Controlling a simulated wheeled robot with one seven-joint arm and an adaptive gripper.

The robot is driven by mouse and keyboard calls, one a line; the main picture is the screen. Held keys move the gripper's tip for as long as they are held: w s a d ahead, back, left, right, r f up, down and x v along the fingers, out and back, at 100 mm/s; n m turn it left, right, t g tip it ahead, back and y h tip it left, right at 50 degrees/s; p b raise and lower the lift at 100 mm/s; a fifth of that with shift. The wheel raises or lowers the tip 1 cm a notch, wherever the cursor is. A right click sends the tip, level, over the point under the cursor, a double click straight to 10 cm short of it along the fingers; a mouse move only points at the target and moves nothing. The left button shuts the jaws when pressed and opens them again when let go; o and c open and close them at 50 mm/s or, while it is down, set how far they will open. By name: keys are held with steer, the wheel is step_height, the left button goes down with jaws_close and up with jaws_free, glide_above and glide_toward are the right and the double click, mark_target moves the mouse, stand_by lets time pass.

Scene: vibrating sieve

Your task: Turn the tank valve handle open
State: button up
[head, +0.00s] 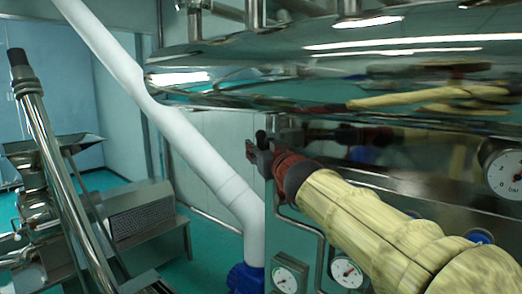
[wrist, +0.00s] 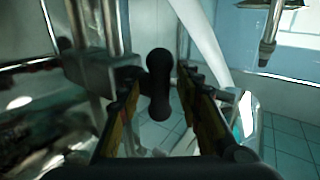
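The valve handle (wrist: 159,86) is a black, rounded, upright bar in the middle of the wrist view, beside a grey metal valve body (wrist: 100,74). My gripper (wrist: 158,100) has its fingers apart, one on each side of the handle. Narrow gaps show between the handle and both fingers, so it does not look gripped. In the head view my gripper (head: 262,156) is a small dark-red shape at the end of my yellowish arm, just under the shiny tank (head: 330,70). The handle is mostly hidden there.
A thick white pipe (head: 185,140) runs diagonally left of my gripper. Steel machinery (head: 140,220) stands at left. Green floor (head: 215,255) shows between.

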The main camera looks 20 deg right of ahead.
steer(key=shift+c, duration=1.4)
jaws_close()
